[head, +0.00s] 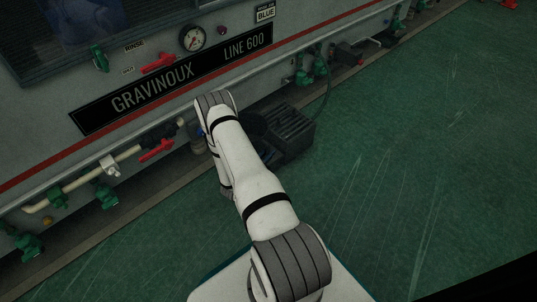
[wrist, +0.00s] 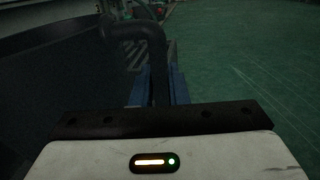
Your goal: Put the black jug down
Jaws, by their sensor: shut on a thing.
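The black jug (wrist: 50,75) fills the left of the wrist view as a large dark body. Its handle (wrist: 157,60) curves out from the top and runs down between the two blue fingers of my gripper (wrist: 159,86). My gripper is shut on this handle. In the head view my white arm covers the gripper and most of the jug; only dark shapes show beside the arm. The jug's base is out of sight, so I cannot tell whether it touches anything.
A dark slatted box (head: 288,130) stands on the green floor (head: 420,150) against the machine, right of my arm. The machine wall (head: 185,75) carries a gauge (head: 192,38), pipes, red-handled valves and green valves. The floor to the right is clear.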

